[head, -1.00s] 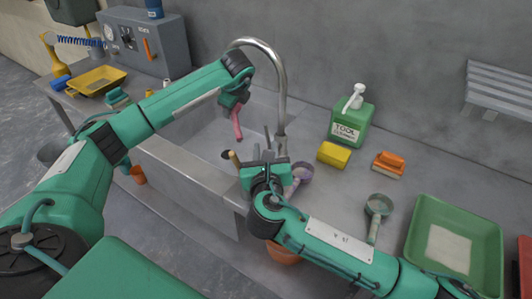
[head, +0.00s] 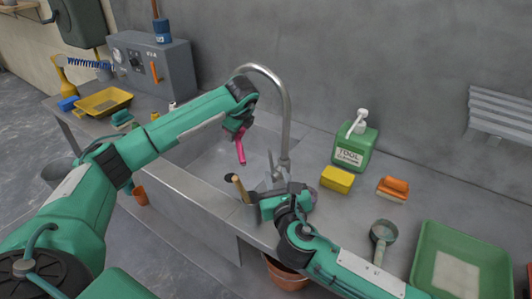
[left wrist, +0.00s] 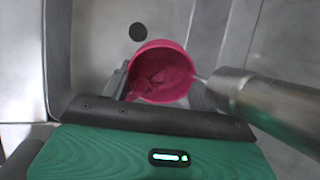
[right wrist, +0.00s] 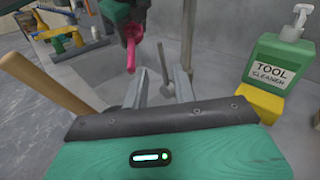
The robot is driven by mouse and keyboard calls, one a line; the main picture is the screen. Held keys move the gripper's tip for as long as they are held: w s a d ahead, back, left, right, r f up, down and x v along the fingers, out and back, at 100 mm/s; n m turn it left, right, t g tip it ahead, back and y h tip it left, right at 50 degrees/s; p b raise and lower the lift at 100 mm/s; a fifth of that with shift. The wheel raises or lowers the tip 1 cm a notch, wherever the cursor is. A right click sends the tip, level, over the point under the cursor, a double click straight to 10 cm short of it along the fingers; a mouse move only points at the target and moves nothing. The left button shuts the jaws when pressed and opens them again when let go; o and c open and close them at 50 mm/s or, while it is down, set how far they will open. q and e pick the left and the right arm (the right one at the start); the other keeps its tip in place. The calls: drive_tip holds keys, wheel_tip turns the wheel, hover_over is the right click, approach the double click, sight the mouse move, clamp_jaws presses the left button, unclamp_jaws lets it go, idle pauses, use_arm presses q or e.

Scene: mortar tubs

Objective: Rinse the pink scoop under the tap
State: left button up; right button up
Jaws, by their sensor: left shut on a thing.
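The pink scoop (head: 240,150) hangs below my left gripper (head: 237,127) over the sink basin (head: 204,157). In the left wrist view its bowl (left wrist: 160,70) faces the camera, and my left gripper is shut on the scoop. The tap's metal spout (left wrist: 275,100) reaches close to the bowl's right side there. In the head view the tap (head: 287,110) arches behind my left wrist. I cannot make out running water. My right gripper (right wrist: 163,88) is open, with its fingers apart. The thin tap lever (right wrist: 164,66) shows between and beyond them.
A wooden handle (head: 240,188) sticks up left of my right gripper. A yellow tray (head: 103,102) is at the far left.

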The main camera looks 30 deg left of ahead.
sight(270, 154)
drive_tip(key=w+a+n+g+y, duration=0.1)
drive_tip(key=w+a, duration=0.1)
drive_tip(key=w, duration=0.1)
drive_tip(key=w+a+y, duration=0.1)
drive_tip(key=w+a, duration=0.1)
drive_tip(key=w+a+f+n+g+y, duration=0.1)
drive_tip(key=w+a, duration=0.2)
drive_tip(key=shift+w+n+g, duration=0.3)
idle(0.4)
drive_tip(key=shift+d, duration=0.1)
clamp_jaws()
